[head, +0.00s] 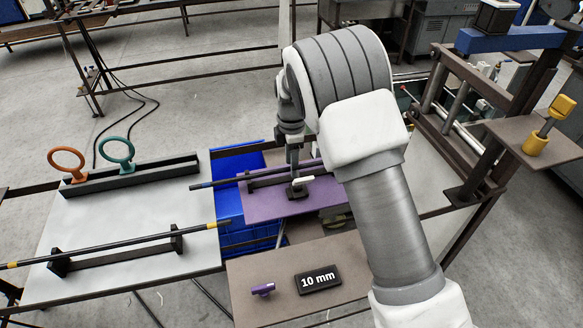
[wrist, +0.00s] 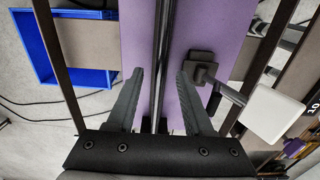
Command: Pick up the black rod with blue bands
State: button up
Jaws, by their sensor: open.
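The black rod with blue bands (head: 225,182) lies across the purple board (head: 262,208), held up off its surface. A bluish mark shows near its left end; its right part is hidden behind my arm. In the wrist view the rod (wrist: 162,40) runs upright through the picture between my fingers. My gripper (head: 293,170) is over the purple board at the rod. In the wrist view my gripper (wrist: 160,80) is open, one finger on each side of the rod with gaps on both sides. No blue band is clear in that view.
A black clamp with a white handle (head: 299,186) stands close beside my gripper. Another black rod, with yellow bands (head: 120,245), rests on supports on the left table (head: 150,288). A blue crate (head: 236,232) is below the purple board. A "10 mm" sign (head: 318,280) lies in front.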

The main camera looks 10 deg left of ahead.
grip_shut()
jog(key=shift+r, duration=0.1)
